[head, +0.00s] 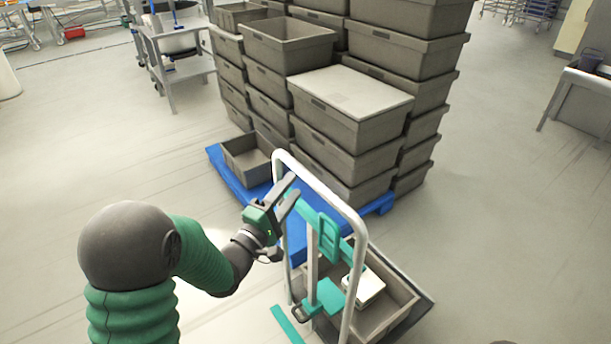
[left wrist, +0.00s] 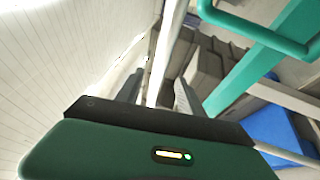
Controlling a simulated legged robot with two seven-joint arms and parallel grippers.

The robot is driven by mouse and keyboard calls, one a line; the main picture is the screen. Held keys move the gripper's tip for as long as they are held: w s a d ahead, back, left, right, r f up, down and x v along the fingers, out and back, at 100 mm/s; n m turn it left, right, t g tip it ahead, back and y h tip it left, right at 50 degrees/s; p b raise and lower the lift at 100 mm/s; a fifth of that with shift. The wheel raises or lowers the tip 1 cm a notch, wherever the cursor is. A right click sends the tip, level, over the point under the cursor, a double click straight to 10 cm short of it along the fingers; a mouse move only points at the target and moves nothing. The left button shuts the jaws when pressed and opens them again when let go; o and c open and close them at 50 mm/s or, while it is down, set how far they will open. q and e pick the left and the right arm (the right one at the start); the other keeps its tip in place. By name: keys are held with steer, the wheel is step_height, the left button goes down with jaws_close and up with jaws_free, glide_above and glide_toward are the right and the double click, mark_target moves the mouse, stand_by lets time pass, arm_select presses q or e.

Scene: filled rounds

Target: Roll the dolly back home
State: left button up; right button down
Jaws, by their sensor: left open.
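The dolly has a white tubular handle (head: 321,184) with a teal bracket (head: 328,238), and stands low at centre right in the head view. A grey crate (head: 401,292) sits on its base with a small white box (head: 366,289) inside. My left gripper (head: 291,190) is open at the left upright of the handle. In the left wrist view the white tube (left wrist: 168,50) runs up between the two fingers of that gripper (left wrist: 158,86), without visible clamping. The teal bracket (left wrist: 262,62) shows to its right. Whether a finger touches the tube cannot be told. My right gripper is not in view.
A blue pallet (head: 228,173) with tall stacks of grey crates (head: 350,132) stands just behind the dolly. A grey trolley (head: 176,67) is at the back left and a bench (head: 585,90) at the far right. The floor (head: 500,220) to the right is clear.

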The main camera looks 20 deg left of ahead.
mark_target(300, 172)
arm_select(q)
steer(key=w, duration=0.6)
steer(key=shift+w+a+r, duration=0.2)
steer(key=shift+a+r, duration=0.1)
steer(key=shift+a, duration=0.05)
steer(key=shift+w+d+r, duration=0.1)
steer(key=shift+w+d, duration=0.05)
steer(key=shift+d, duration=0.1)
steer(key=shift+d+r, duration=0.1)
steer(key=shift+d, duration=0.55)
steer(key=shift+c, duration=0.4)
steer(key=shift+a, duration=0.55)
jaws_close()
steer(key=shift+d, duration=0.15)
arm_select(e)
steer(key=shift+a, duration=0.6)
arm_select(q)
steer(key=shift+d+f, duration=0.1)
steer(key=shift+f, duration=0.15)
